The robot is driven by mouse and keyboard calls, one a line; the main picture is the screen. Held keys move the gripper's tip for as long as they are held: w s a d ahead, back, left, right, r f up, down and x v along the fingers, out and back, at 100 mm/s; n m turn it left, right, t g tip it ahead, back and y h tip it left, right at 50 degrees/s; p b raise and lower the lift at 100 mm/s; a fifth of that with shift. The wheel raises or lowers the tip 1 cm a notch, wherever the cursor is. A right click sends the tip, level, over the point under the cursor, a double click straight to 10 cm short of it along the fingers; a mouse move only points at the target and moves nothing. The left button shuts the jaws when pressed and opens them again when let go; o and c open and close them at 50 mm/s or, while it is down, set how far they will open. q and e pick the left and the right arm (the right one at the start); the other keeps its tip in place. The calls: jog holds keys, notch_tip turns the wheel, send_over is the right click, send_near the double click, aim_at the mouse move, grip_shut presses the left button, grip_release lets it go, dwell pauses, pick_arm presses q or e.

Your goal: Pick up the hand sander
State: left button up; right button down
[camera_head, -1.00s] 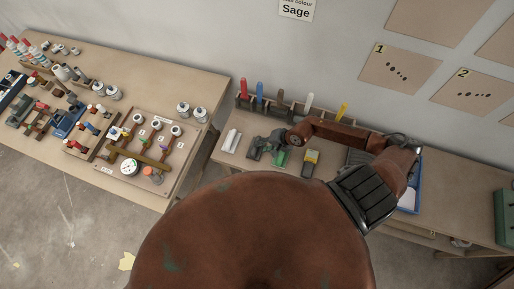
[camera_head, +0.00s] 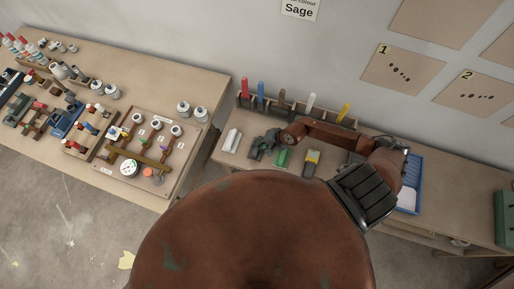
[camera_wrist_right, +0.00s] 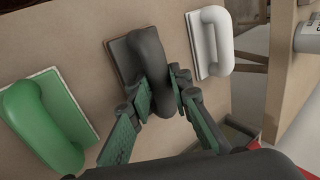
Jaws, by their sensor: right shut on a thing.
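The hand sander, a dark grey block with a loop-like handle, stands in the middle of the right wrist view (camera_wrist_right: 152,58). My right gripper (camera_wrist_right: 160,95) is shut on its handle, with the green-padded fingers on both sides. In the head view the right gripper (camera_head: 264,143) is over the back bench, between a white block and a green block; the sander is mostly hidden there by the gripper. I cannot tell whether the sander is clear of the bench top. My left gripper is not in view.
A white handled block (camera_wrist_right: 210,42) and a green one (camera_wrist_right: 45,120) stand close on either side. A yellow-topped block (camera_head: 312,158) is further right. A rack (camera_head: 295,108) of coloured tools is behind. A blue tray (camera_head: 416,180) lies right. A cluttered table (camera_head: 205,85) stands left.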

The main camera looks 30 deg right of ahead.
jog(key=shift+w, duration=0.15)
jog(key=shift+r, duration=0.4)
notch_tip(320, 180, up, 2)
jog(key=shift+r+b, duration=0.25)
jog(key=shift+b, duration=0.05)
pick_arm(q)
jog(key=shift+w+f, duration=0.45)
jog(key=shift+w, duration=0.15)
pick_arm(e)
jog(key=s+d+r, duration=0.2)
jog(key=s+r, duration=0.7)
jog(key=s, duration=0.4)
jog(key=shift+s+d+r, duration=0.25)
jog(key=shift+s+r, duration=0.15)
